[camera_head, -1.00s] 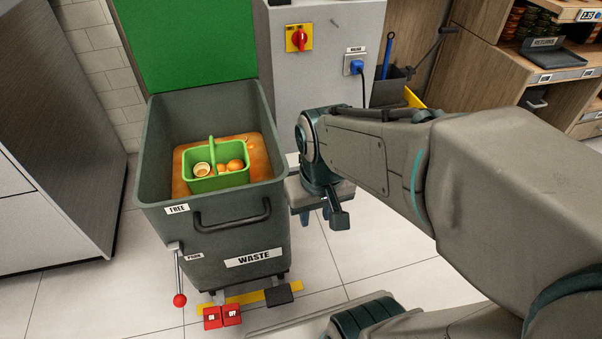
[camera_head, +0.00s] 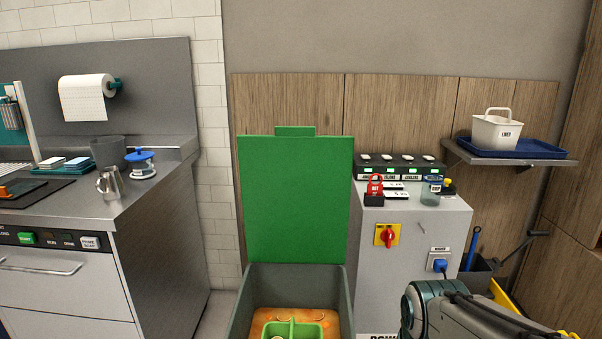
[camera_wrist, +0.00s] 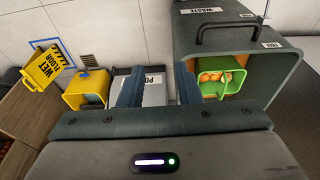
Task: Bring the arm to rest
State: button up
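My gripper (camera_wrist: 159,88) shows in the wrist view with its two dark fingers apart and nothing visible between them. In the head view, part of my arm shows at the bottom right, in front of the grey cabinet (camera_head: 402,285); the gripper itself is out of that picture. The grey waste bin (camera_head: 347,300) stands left of the arm with its green lid (camera_head: 295,200) raised. A green basket (camera_head: 306,330) sits inside it, cut off by the lower edge. The wrist view shows the bin (camera_wrist: 262,32) and the basket (camera_wrist: 235,66) with orange pieces at right.
A steel counter (camera_head: 150,205) stands at left. A shelf with a blue tray (camera_head: 540,151) and white caddy (camera_head: 496,133) is at right. The wrist view shows a yellow wet-floor sign (camera_wrist: 45,67) and yellow bucket (camera_wrist: 78,99) at left.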

notch_tip(320, 180, up, 19)
jog(key=s+a+p, duration=0.1)
jog(key=p, duration=1.4)
jog(key=shift+s+a+t+p, duration=0.25)
jog(key=shift+a+t+p, duration=0.05)
jog(key=shift+a, duration=0.1)
